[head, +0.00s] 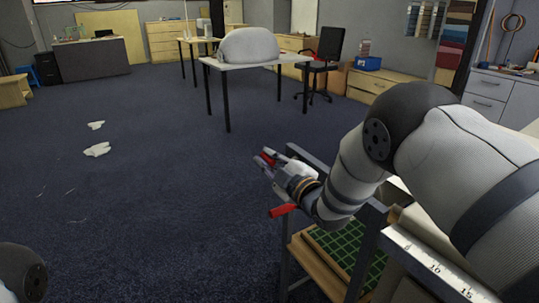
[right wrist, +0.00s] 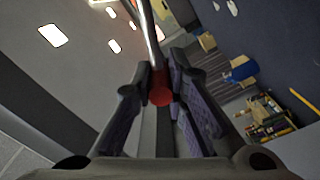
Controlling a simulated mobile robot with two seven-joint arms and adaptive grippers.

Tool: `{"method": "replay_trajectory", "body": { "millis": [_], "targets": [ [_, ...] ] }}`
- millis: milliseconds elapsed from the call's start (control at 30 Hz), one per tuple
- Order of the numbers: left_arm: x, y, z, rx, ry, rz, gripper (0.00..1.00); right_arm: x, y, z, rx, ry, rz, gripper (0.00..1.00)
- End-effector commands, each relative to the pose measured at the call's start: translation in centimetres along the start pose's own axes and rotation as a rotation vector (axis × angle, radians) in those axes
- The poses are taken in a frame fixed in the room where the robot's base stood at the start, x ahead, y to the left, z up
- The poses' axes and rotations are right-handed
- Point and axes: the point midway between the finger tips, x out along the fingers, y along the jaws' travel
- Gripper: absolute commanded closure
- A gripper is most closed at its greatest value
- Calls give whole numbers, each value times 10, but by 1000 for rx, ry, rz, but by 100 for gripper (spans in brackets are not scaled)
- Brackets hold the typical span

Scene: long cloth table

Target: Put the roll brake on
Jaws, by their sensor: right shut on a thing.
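My right gripper (head: 266,165) is beside the dark metal frame at the end of the table, its fingers pointing left. In the right wrist view, its fingers (right wrist: 160,95) are shut on a red knob (right wrist: 159,92), with a shiny metal rod (right wrist: 150,40) running up from it. I take this to be the roll brake lever. In the head view, a little red (head: 265,157) shows at the fingertips. A separate red piece (head: 283,210) shows just below the gripper; I cannot tell what it belongs to. My left gripper is out of view.
A green gridded mat (head: 345,243) lies on a wooden shelf (head: 318,262) below the table end. A ruler strip (head: 437,268) runs along the table edge at right. White scraps (head: 97,149) lie on the blue floor. Left of the gripper the floor is open.

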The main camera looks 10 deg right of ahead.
Motion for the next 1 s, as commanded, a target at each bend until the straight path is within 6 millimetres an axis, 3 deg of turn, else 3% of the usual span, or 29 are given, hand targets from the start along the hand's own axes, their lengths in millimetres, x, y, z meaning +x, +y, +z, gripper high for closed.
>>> {"method": "replay_trajectory", "body": {
  "millis": [667, 700, 767, 1000],
  "targets": [
    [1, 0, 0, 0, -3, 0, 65, -1, -4, 6, -55, -8, -2, 100],
    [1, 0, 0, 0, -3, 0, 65, -1, -5, 6, -55, -8, -2, 82],
    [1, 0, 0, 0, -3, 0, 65, -1, -5, 7, -54, -8, -3, 69],
    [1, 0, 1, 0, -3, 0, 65, -1, -6, 6, -53, -6, -4, 65]
  ]
}}
